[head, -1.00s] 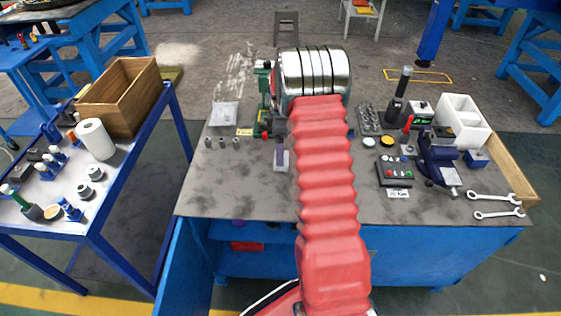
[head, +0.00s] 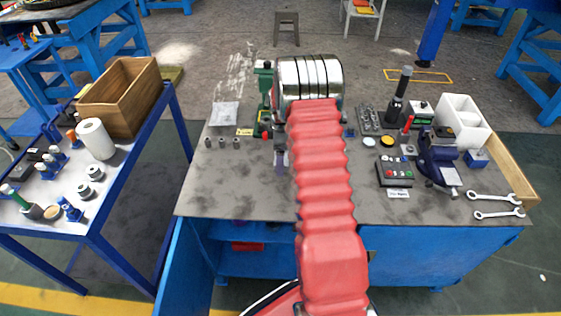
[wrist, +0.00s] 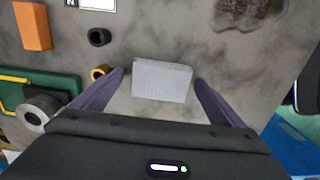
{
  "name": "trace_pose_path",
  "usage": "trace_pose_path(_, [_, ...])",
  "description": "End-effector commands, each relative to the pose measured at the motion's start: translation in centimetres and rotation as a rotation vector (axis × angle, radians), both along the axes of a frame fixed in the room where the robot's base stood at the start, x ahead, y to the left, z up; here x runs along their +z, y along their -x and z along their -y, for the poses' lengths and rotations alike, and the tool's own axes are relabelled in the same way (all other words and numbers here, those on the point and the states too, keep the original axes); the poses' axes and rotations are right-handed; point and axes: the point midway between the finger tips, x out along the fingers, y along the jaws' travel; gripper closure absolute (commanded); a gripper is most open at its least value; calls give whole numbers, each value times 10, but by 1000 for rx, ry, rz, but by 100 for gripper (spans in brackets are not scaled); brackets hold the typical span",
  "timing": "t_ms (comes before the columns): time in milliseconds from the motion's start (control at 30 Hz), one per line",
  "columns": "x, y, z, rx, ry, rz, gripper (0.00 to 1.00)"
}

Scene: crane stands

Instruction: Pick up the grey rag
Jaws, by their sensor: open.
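A light grey, folded rectangular piece (wrist: 162,80), which looks like the grey rag, lies on the stained worktop in the wrist view. My gripper (wrist: 159,77) is open, with one dark purple-grey finger to the left and one to the right of the rag. Gaps show between the rag and both fingers, and nothing is held. I cannot tell how high the fingertips are above the worktop. In the head view my red-sleeved arm hides the rag and most of the gripper.
A black ring (wrist: 98,37), a brass ring (wrist: 101,73) and an orange block (wrist: 32,26) lie left of the rag. A green tool stand (head: 265,85) stands near my arm. A blue vise (head: 437,160) and a control box (head: 395,171) stand right. The worktop's front left is clear.

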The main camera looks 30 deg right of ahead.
Motion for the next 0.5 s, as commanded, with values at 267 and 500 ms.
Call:
trace_pose_path(267, [1,0,0,0,0,0,8])
trace_pose_path(500, [1,0,0,0,0,0,14])
